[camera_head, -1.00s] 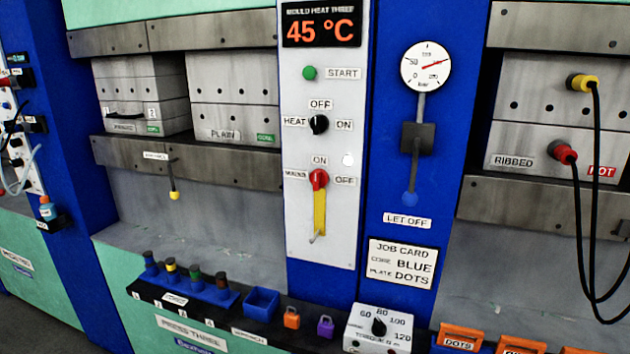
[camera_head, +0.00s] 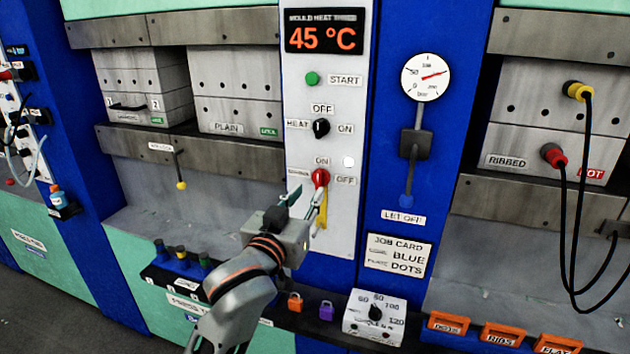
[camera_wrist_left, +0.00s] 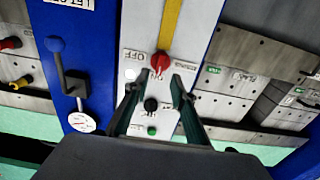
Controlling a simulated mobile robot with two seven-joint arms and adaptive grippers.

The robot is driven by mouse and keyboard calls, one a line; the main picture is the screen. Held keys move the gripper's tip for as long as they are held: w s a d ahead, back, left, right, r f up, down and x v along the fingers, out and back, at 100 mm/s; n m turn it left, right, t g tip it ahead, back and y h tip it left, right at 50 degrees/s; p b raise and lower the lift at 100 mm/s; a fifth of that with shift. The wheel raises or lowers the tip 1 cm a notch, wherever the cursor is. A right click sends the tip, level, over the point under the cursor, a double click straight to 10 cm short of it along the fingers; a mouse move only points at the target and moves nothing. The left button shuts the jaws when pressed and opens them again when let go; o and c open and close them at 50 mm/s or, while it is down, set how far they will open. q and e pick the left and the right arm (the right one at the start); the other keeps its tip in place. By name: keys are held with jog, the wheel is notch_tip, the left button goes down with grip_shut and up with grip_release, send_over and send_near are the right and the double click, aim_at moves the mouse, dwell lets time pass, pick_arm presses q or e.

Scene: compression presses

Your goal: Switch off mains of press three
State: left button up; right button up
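The mains switch of press three is a red knob (camera_head: 320,177) on the white panel (camera_head: 345,225), with ON above it, OFF at its right and a yellow strip below. It also shows upside down in the left wrist view (camera_wrist_left: 160,61), where its pale mark seems to point toward ON. My left gripper (camera_head: 308,194) is just below and in front of the knob, partly hiding the yellow strip. In the left wrist view its fingers (camera_wrist_left: 155,82) are apart with nothing between them, their tips near the knob; contact cannot be told. My right gripper is not in view.
Above the knob are the black heat knob (camera_head: 321,128) and green start button (camera_head: 312,79). A blue-ended let-off lever (camera_head: 406,200) hangs to the right. Black cables (camera_head: 563,240) loop farther right. Below are a purple block (camera_head: 326,310) and a torque box (camera_head: 375,318).

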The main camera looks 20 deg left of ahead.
aim_at(317, 181)
pick_arm(q)
jog(key=w, duration=0.6)
grip_shut()
